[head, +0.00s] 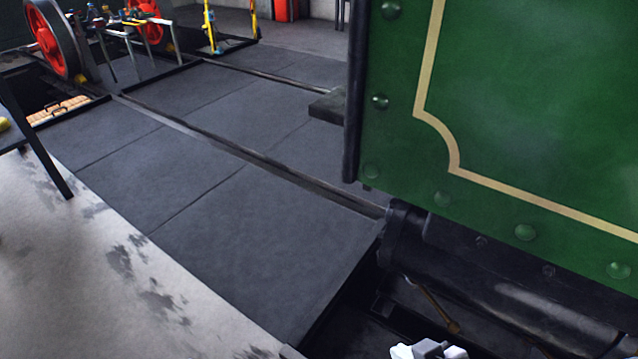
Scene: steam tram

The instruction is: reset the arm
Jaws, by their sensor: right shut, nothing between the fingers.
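My right gripper (430,350) shows only in part at the bottom edge, as a small white and grey piece. It is shut and empty, below the dark underframe (500,290) of the green tram body (530,110), and apart from it as far as I can see. The rest of my right arm is out of the picture. My left gripper is not in view.
A brown-handled tool or lever (440,312) shows beneath the tram, close to my right gripper. Dark floor plates (250,240) with a rail slot lie to the left and look clear. Red wheels (48,35) and a tool table (120,28) stand far back left.

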